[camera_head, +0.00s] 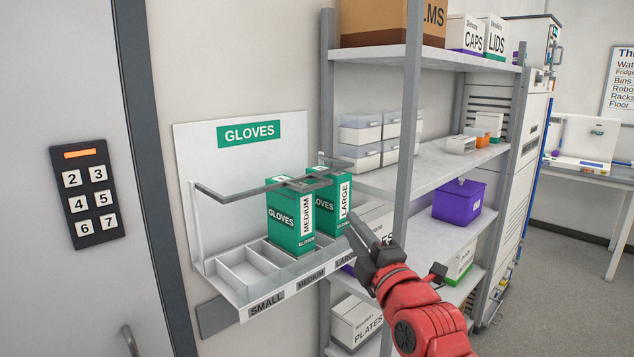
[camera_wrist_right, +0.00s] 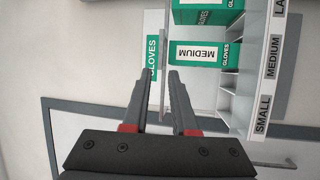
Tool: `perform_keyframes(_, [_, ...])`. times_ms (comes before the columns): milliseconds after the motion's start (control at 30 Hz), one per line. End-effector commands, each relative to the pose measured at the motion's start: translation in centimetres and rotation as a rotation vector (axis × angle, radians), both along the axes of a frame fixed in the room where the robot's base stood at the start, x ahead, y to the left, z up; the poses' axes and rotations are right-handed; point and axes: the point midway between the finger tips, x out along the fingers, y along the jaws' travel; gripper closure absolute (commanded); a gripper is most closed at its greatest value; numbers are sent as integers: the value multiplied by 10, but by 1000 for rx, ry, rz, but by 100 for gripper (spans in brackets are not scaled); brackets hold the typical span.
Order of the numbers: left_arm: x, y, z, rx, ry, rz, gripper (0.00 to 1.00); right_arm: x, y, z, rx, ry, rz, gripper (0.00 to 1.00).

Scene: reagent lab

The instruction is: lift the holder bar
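The grey holder bar (camera_head: 215,194) juts from the white glove dispenser and runs across the tops of the glove boxes in the head view. A medium glove box (camera_head: 291,217) and a large glove box (camera_head: 331,205) stand upright under it. My right gripper (camera_head: 353,224) is in front and to the right of the boxes, apart from the bar. In the right wrist view, the fingers (camera_wrist_right: 159,76) are parted and empty. The bar (camera_wrist_right: 166,50) shows as a thin strip beyond the gap between them. My left gripper is not in view.
The dispenser tray's small slot (camera_head: 240,268) is empty. A shelf post (camera_head: 408,120) and shelves with boxes stand close to my right gripper. A purple bin (camera_head: 459,201) sits on a shelf. A door with a keypad (camera_head: 87,194) is at the left.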

Motion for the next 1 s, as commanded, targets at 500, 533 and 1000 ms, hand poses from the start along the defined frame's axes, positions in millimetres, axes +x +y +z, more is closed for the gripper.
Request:
perform_keyframes(500, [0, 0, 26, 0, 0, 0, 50, 56, 25, 15, -50, 19, 11, 74])
perform_keyframes(533, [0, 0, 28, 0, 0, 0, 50, 62, 26, 16, -50, 18, 10, 74])
perform_keyframes(1000, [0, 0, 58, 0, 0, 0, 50, 136, 51, 29, -50, 15, 9, 74])
